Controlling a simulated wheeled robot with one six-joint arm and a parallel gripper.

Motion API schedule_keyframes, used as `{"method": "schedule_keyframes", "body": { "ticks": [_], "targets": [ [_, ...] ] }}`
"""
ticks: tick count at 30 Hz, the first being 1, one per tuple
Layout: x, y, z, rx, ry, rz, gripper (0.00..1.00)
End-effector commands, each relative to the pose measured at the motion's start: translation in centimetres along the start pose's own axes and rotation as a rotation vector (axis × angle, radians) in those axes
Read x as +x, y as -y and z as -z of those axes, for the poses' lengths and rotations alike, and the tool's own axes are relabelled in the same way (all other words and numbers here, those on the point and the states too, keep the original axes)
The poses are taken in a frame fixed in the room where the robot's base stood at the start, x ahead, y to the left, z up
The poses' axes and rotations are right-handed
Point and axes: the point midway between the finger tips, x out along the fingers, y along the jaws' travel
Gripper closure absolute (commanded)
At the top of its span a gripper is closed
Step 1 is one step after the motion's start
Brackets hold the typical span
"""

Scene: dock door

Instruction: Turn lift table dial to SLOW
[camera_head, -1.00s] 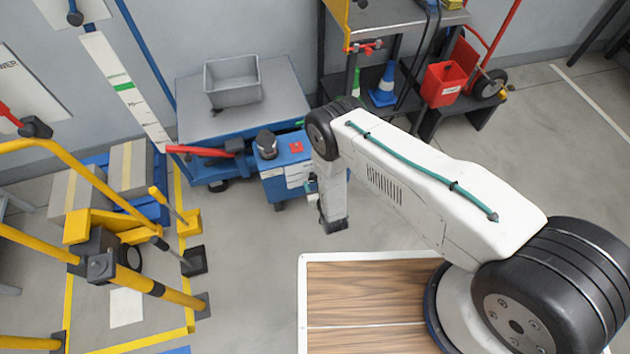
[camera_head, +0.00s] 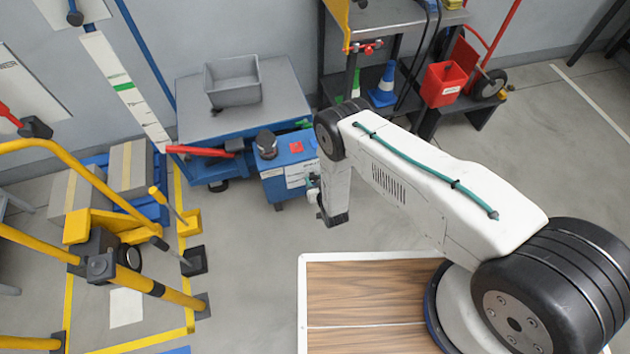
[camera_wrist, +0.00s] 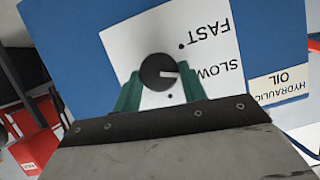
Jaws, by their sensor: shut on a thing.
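The dial (camera_wrist: 152,66) is a round black knob on a white label panel of the blue lift table control box (camera_head: 272,187). Its light pointer mark points right in the wrist view, between two small black dots. The words FAST (camera_wrist: 210,32) and SLOW (camera_wrist: 214,72) show upside down to its right. My gripper (camera_wrist: 160,84) has its green fingers on both sides of the dial and is shut on it. In the head view my gripper (camera_head: 312,188) is at the box's right side, and the dial cannot be made out there.
The blue lift table (camera_head: 200,122) carries a grey bin (camera_head: 232,92). A black knob and a red button top the control box. A yellow rail (camera_head: 100,185) stands left. A dark shelf with a red bin (camera_head: 446,84) is behind my arm. The floor in front of the box is clear.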

Motion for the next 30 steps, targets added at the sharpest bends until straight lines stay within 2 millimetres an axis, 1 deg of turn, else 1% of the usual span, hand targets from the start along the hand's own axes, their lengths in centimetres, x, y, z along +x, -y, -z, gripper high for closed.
{"method": "schedule_keyframes", "body": {
  "ticks": [3, 5, 13, 14, 15, 16, 25, 28, 30],
  "targets": [
    [0.0, -0.2, 0.1, 0.075, -0.002, 0.029, 0.81],
    [0.0, -0.2, 0.1, 0.095, -0.001, 0.038, 0.81],
    [0.0, -0.2, 0.1, 0.103, -0.001, 0.041, 0.81],
    [0.0, -0.2, 0.1, 0.103, -0.001, 0.041, 0.56],
    [0.0, -0.2, 0.1, 0.103, -0.001, 0.041, 0.45],
    [0.0, -0.2, 0.1, 0.103, -0.001, 0.041, 0.38],
    [-0.2, -0.1, 0.0, 0.102, 0.000, 0.041, 0.38],
    [-1.1, -0.2, -0.1, 0.101, 0.002, 0.041, 0.38],
    [-2.2, -0.2, -0.1, 0.101, 0.003, 0.041, 0.38]
  ]
}}
